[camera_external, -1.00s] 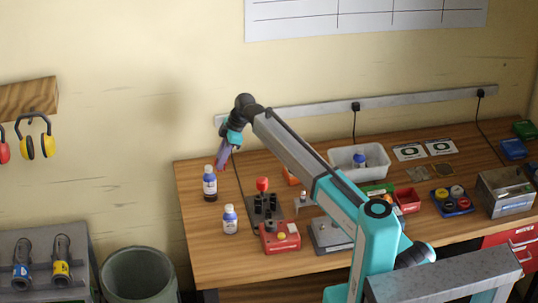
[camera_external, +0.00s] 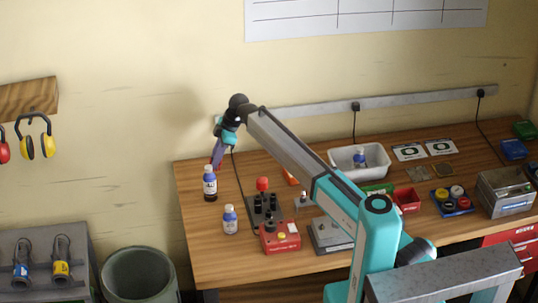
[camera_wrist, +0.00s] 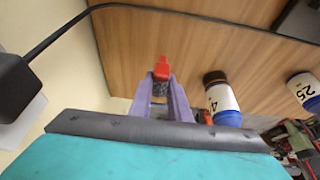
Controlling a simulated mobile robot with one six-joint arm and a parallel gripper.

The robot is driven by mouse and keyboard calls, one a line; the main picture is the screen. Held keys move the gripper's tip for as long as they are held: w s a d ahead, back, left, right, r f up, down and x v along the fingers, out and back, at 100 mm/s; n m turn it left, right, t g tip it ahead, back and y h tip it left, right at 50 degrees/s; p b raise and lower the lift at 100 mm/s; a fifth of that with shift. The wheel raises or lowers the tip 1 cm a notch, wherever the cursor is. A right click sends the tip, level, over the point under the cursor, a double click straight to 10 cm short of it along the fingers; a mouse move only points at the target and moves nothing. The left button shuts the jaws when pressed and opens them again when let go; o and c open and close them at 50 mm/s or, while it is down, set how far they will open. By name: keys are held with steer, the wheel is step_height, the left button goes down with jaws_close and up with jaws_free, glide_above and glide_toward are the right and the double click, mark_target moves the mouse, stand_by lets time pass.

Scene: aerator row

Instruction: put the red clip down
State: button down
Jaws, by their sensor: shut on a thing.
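My gripper (camera_external: 217,158) is over the left end of the workbench, just behind a dark bottle with a blue and white label (camera_external: 210,184). In the wrist view its two purple fingers (camera_wrist: 160,78) are shut on the red clip (camera_wrist: 162,67), which sticks out past the fingertips. The bench's wood surface lies beyond the clip. In the external view the clip is too small and too close to the fingers to make out clearly, so I cannot tell whether it touches the bench.
A bottle marked 4 (camera_wrist: 222,97) stands right of the fingers, with a bottle marked 25 (camera_wrist: 305,90) farther right. A red-knobbed fixture (camera_external: 262,185) and a white bin (camera_external: 345,160) stand to the right on the bench.

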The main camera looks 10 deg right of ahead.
steer(key=shift+f, duration=1)
steer(key=shift+f, duration=0.15)
steer(key=c, duration=1.7)
jaws_free()
steer(key=shift+o, duration=0.2)
steer(key=b+v, duration=0.2)
steer(key=v, duration=1)
steer(key=shift+p+x, duration=1.15)
steer(key=shift+x, duration=4.45)
